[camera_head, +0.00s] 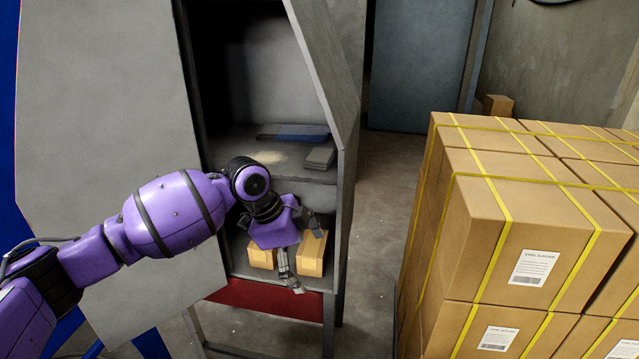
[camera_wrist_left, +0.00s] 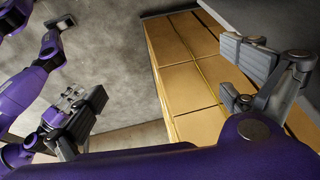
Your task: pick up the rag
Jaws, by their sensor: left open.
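No rag can be made out for certain. A flat blue-and-grey piece (camera_head: 293,132) lies at the back of the cabinet's upper shelf and may be cloth. A folded-looking grey item (camera_head: 320,158) lies at that shelf's front right; I cannot tell which is the rag. My left gripper (camera_head: 305,254) is open and empty, below that shelf's level, in front of the lower compartment. In the left wrist view its fingers (camera_wrist_left: 165,90) are wide apart with nothing between them.
The open grey cabinet (camera_head: 349,130) has its door (camera_head: 105,110) swung left. Two small cardboard boxes (camera_head: 312,254) sit in the lower compartment behind my gripper. Strapped cartons (camera_head: 540,215) stand at right, also showing in the wrist view (camera_wrist_left: 190,75). Bare floor (camera_head: 385,190) lies between.

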